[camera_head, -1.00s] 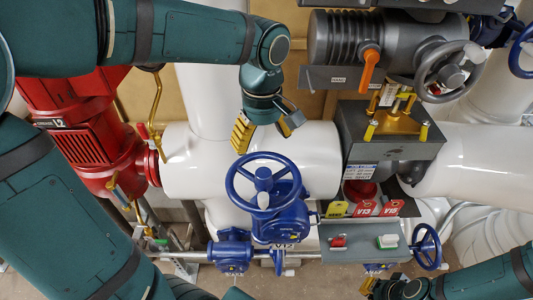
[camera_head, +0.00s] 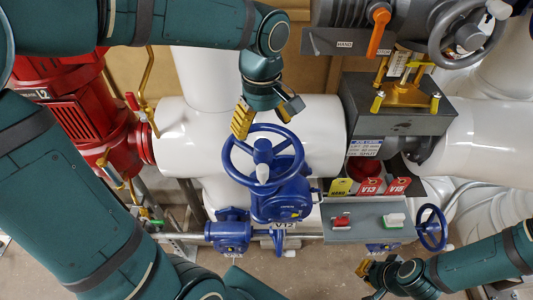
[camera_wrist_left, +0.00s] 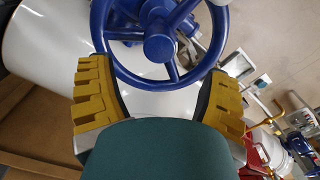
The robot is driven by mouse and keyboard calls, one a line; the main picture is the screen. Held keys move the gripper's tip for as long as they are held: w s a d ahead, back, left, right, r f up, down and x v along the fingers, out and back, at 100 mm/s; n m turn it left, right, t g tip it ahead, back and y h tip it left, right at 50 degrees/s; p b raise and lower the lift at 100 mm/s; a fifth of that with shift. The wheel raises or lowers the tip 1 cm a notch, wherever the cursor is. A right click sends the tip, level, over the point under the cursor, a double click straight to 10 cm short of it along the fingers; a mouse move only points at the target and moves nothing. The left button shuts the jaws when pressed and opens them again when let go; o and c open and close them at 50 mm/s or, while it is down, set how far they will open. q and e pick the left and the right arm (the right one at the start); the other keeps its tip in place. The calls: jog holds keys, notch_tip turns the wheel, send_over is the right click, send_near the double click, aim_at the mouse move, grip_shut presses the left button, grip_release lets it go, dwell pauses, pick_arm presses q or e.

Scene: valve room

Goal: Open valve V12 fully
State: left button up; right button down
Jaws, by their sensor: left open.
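Valve V12 is blue, with a round handwheel (camera_head: 262,155), a blue body (camera_head: 282,203) and a white V12 tag (camera_head: 284,225) below it. My left gripper (camera_head: 264,112) is just above the wheel's top rim in the head view, with yellow finger pads spread apart. In the left wrist view, the wheel's near rim (camera_wrist_left: 160,84) lies between the open fingers, and the gripper (camera_wrist_left: 158,98) is not closed on it. Contact cannot be told. My right gripper (camera_head: 370,268) is low at the right, away from the valve; its jaw opening is unclear.
A grey panel (camera_head: 364,228) with a red and a green-white control sits right of V12, below yellow and red tags (camera_head: 370,186). A smaller blue handwheel (camera_head: 431,228) is further right. The white pipe (camera_head: 320,125) runs behind the wheel. A red pump (camera_head: 85,105) stands left.

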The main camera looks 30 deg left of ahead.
aim_at(263, 144)
pick_arm(q)
jog(key=shift+f, duration=0.15)
dwell(0.4)
jog(key=m+p, duration=0.1)
jog(key=m, duration=0.2)
jog(key=shift+m, duration=0.4)
jog(key=m+p, duration=0.1)
jog(key=m, duration=0.3)
jog(key=m+p, duration=0.2)
jog(key=m, duration=0.6)
jog(key=shift+p, duration=0.3)
jog(key=shift+f, duration=0.2)
jog(key=shift+f+b, duration=2.7)
jog(key=shift+f, duration=0.7)
